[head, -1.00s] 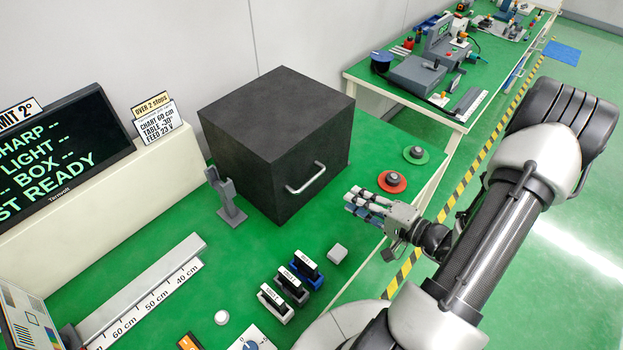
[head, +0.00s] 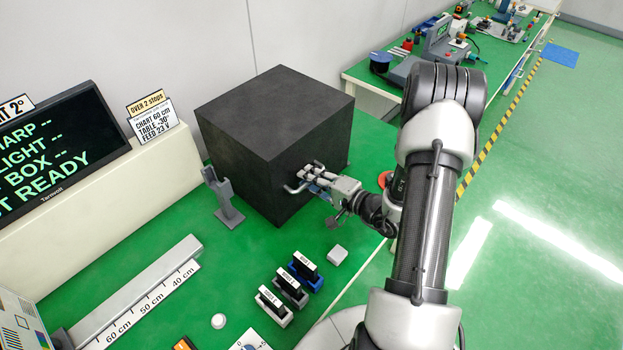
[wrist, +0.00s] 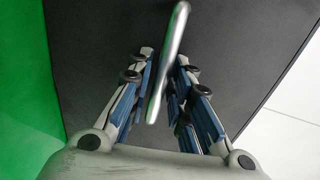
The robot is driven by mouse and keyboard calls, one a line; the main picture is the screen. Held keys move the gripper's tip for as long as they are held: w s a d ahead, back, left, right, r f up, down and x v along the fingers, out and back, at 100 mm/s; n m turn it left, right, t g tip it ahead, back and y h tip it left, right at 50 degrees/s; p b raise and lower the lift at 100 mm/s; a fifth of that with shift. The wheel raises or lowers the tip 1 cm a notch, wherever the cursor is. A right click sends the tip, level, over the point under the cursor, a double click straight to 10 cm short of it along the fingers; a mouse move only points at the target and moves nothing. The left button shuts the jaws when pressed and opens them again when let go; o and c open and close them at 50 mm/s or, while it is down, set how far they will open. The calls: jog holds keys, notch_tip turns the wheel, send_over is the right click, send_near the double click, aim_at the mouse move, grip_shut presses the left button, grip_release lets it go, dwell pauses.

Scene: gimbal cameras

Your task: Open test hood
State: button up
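The test hood (head: 255,150) is a black box standing shut on the green bench. Its silver bar handle (head: 292,189) is on the front face, partly hidden by my gripper (head: 312,175). In the wrist view my gripper (wrist: 160,95) has its blue-padded fingers spread, one on each side of the handle (wrist: 169,62). The dark hood face (wrist: 225,50) fills most of the wrist view. Whether the fingertips touch the hood face I cannot tell.
A grey post fixture (head: 224,197) stands left of the hood. A red disc (head: 384,179) lies right of my gripper, partly hidden. A sloped screen console (head: 60,150) stands at left.

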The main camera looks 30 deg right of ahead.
grip_shut()
dwell(0.6)
